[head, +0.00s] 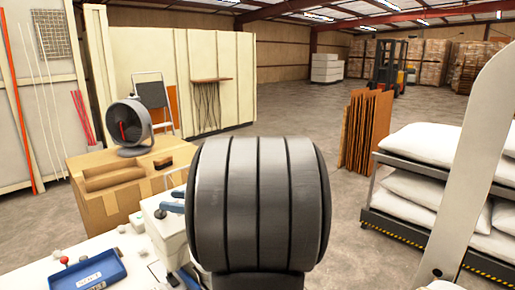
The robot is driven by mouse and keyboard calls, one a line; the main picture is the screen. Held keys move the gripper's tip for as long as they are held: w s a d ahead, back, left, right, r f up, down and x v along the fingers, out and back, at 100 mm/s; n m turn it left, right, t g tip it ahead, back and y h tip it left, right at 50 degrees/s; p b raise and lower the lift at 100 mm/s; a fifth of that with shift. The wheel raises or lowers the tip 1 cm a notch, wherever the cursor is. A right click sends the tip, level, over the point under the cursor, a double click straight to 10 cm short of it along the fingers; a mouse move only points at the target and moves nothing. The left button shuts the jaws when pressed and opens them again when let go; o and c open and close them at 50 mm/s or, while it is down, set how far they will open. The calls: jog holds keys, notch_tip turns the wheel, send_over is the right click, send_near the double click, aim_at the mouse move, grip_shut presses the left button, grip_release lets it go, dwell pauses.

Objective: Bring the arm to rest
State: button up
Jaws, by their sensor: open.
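My gripper is not in view in the head view. A large dark grey ribbed rounded part fills the lower middle and hides what is behind it. A pale link, which looks like part of my arm, runs up the right side. White pillows (421,145) lie stacked on a grey rack (397,235) at the right. At the lower left a white table (34,275) carries a blue tray (112,270) with a label and a white machine (166,236) with blue parts. Small white tufts lie on the table.
A cardboard box (88,207) with a grey fan (127,124) on it stands behind the table. Brown sheets (367,130) stand upright at the centre right. A forklift (388,68) and stacked pallets (430,62) are far back. The open concrete floor (290,115) between them is free.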

jog(key=s+d, duration=0.2)
jog(key=d, duration=1)
